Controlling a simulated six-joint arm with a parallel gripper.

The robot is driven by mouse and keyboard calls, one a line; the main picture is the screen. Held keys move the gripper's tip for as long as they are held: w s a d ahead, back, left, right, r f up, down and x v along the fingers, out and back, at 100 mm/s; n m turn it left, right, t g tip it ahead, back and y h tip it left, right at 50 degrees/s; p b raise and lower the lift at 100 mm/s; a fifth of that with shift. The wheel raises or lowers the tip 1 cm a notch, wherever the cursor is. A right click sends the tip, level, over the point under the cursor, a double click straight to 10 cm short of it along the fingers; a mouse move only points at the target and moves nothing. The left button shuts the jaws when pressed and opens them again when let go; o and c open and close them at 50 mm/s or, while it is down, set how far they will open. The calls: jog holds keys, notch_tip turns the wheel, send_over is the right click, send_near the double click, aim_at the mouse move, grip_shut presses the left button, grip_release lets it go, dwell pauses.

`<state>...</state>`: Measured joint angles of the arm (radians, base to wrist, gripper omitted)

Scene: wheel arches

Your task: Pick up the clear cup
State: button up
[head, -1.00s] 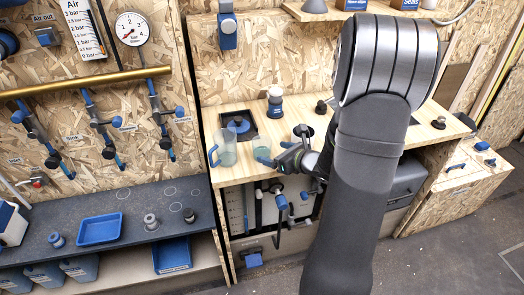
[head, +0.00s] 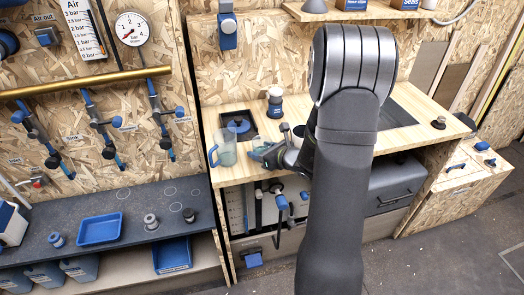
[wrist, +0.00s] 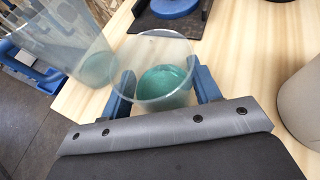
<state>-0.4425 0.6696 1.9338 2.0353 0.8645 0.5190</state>
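The clear cup (wrist: 155,62) holds teal liquid and stands on the wooden bench in the wrist view. My gripper (wrist: 163,88) has one blue finger on each side of the cup. The fingers look spread, and I cannot tell whether either touches it. In the head view, my gripper (head: 268,155) is at the bench's front left, and the cup is partly hidden there by the gripper.
A clear jug (head: 226,150) with a blue handle stands close left of the cup; it also shows in the wrist view (wrist: 65,40). A grey round object (wrist: 300,105) is on the right. A dark pad with a blue disc (head: 239,125) lies behind.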

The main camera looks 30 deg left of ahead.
aim_at(256, 138)
jog(key=c, duration=0.3)
jog(key=shift+r, duration=0.1)
jog(key=shift+c, duration=0.2)
jog(key=shift+r, duration=1.05)
notch_tip(256, 138, up, 2)
jog(key=shift+r, duration=0.1)
jog(key=w+d+r, duration=0.1)
jog(key=d+r, duration=0.5)
jog(key=d, duration=0.5)
jog(key=shift+w+d+r, duration=0.25)
jog(key=shift+w, duration=0.05)
dwell(0.9)
